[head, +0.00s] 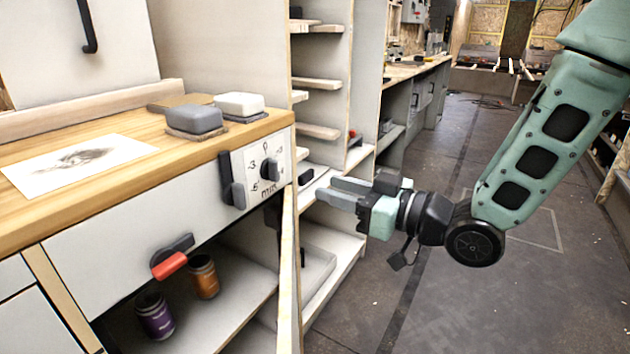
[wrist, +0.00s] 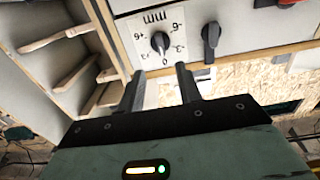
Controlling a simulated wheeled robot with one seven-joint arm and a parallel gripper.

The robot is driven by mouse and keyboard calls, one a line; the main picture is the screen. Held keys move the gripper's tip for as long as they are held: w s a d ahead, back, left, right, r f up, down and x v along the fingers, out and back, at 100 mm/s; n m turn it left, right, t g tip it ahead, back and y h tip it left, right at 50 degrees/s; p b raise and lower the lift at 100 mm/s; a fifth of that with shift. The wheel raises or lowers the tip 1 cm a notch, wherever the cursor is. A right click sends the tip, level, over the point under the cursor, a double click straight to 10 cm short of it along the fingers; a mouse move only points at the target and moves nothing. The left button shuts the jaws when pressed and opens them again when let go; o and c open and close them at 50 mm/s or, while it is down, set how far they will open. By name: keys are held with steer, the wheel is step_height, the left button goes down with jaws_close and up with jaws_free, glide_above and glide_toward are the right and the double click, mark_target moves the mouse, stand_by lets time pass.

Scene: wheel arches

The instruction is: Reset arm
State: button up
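My gripper (head: 338,193) is at the middle of the head view, in front of the cabinet's right end. Its two grey fingers point left, with a gap between them and nothing in it. In the wrist view the two dark fingers (wrist: 160,88) stand apart and empty. The dial panel (head: 256,175) with a knob and dark handle is left of the fingers, apart from them. The panel also shows upside down in the wrist view (wrist: 175,30). My green arm comes in from the upper right and is bent at the black wheel-like joint.
The wooden counter (head: 110,150) holds a paper sheet, a grey block (head: 194,119) and a white block (head: 239,104). Below, an open compartment holds a purple jar (head: 155,315) and an orange jar (head: 203,277). An open door (head: 289,270) stands near my gripper. The floor on the right is clear.

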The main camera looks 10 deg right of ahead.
steer(key=shift+s+d, duration=0.35)
steer(key=shift+d, duration=0.1)
steer(key=shift+f, duration=0.1)
